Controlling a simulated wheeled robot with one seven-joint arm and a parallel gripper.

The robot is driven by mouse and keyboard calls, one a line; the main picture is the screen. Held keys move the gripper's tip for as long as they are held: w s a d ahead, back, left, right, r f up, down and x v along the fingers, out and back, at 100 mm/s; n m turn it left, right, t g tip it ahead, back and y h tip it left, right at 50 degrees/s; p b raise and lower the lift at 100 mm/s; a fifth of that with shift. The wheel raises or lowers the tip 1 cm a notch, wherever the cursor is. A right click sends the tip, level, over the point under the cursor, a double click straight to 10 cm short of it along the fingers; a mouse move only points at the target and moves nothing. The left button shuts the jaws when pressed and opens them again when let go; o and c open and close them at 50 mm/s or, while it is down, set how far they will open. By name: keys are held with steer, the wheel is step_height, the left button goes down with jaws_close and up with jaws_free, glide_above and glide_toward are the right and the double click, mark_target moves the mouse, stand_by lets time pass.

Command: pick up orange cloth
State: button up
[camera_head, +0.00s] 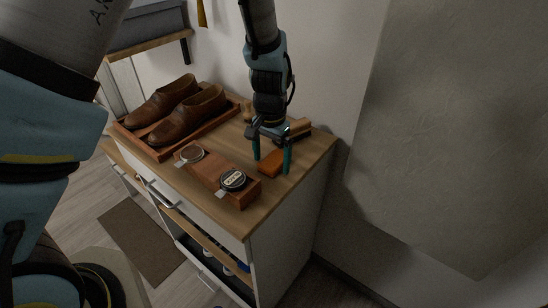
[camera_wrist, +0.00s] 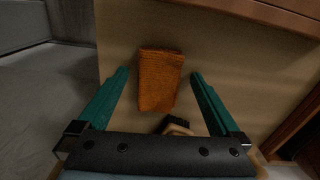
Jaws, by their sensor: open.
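The orange cloth (camera_head: 271,163) lies folded on the wooden cabinet top (camera_head: 262,215), near its right end. In the wrist view the cloth (camera_wrist: 160,80) is a small flat rectangle in the middle, ahead of and between the fingers. My gripper (camera_head: 272,164) points down at the cloth from above, with its two teal fingers apart and nothing held between them. In the wrist view the fingers of my gripper (camera_wrist: 158,75) stand on either side of the cloth, clear of it. Whether the fingertips are at the cloth's height is hard to tell.
A brush (camera_head: 298,128) lies just behind the cloth; its bristles (camera_wrist: 178,122) show near the gripper in the wrist view. A wooden box (camera_head: 215,174) with round polish tins sits left of the cloth. Brown shoes (camera_head: 188,116) stand in a tray farther left. A wall rises behind.

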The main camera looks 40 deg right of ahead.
mark_target(271, 160)
steer(key=shift+c, duration=0.4)
steer(key=c, duration=1.2)
steer(key=shift+c, duration=0.2)
step_height(271, 160, up, 10)
steer(key=b, duration=0.2)
steer(key=shift+b, duration=0.3)
